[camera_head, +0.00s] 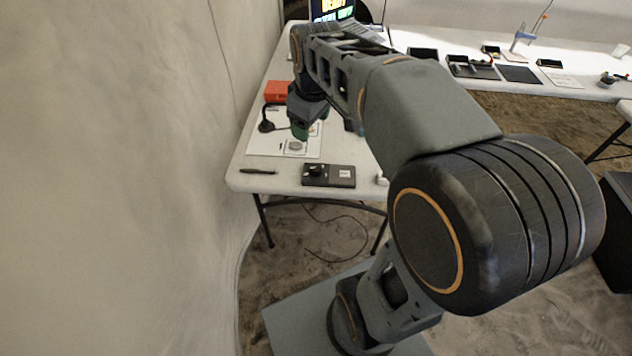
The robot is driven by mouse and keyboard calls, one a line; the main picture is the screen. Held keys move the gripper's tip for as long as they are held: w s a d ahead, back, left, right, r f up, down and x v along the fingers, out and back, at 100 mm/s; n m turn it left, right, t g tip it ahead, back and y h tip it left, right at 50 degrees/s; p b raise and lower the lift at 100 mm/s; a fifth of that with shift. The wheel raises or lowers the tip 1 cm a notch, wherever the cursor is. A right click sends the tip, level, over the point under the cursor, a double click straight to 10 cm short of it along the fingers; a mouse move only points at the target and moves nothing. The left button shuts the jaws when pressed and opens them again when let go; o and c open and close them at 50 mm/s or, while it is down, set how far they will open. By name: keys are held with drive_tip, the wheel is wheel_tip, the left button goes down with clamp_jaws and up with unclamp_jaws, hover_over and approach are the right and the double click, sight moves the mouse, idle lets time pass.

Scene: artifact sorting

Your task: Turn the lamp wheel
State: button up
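A black box (342,176) lies near the front edge of the white table, with a dark round knob (315,170) on its left part and a pale label on its right. I cannot tell for sure that this knob is the lamp wheel. A small black gooseneck item (266,126), possibly a lamp, stands on the left of the table. My gripper (301,132) points down over the white sheet, right of the gooseneck item and behind the black box, apart from the box. Its fingertips look greenish. Their opening is too small and dark to judge, and my arm hides part of the table.
The white table (245,181) also bears a red box (277,91), a white printed sheet (314,148), a dark pen (258,171) and, at the back, a lit screen (332,10). Another table (548,58) with trays and tools stands at the back right. A pale wall runs along the left.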

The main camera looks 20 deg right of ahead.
sight(316, 167)
drive_tip(key=w+d+f+n+g+b, duration=0.1)
drive_tip(key=w+d+f+n+b, duration=0.2)
drive_tip(key=w+f+b, duration=0.4)
drive_tip(key=w+d+f+n+g+b, duration=0.1)
drive_tip(key=w+d+f+n+b, duration=0.25)
drive_tip(key=f, duration=0.55)
drive_tip(key=f+b, duration=0.1)
drive_tip(key=f, duration=0.3)
drive_tip(key=f+b, duration=0.1)
drive_tip(key=f, duration=0.4)
drive_tip(key=w+f+b, duration=0.1)
drive_tip(key=f, duration=0.3)
drive_tip(key=shift+f, duration=0.15)
drive_tip(key=c, duration=0.9)
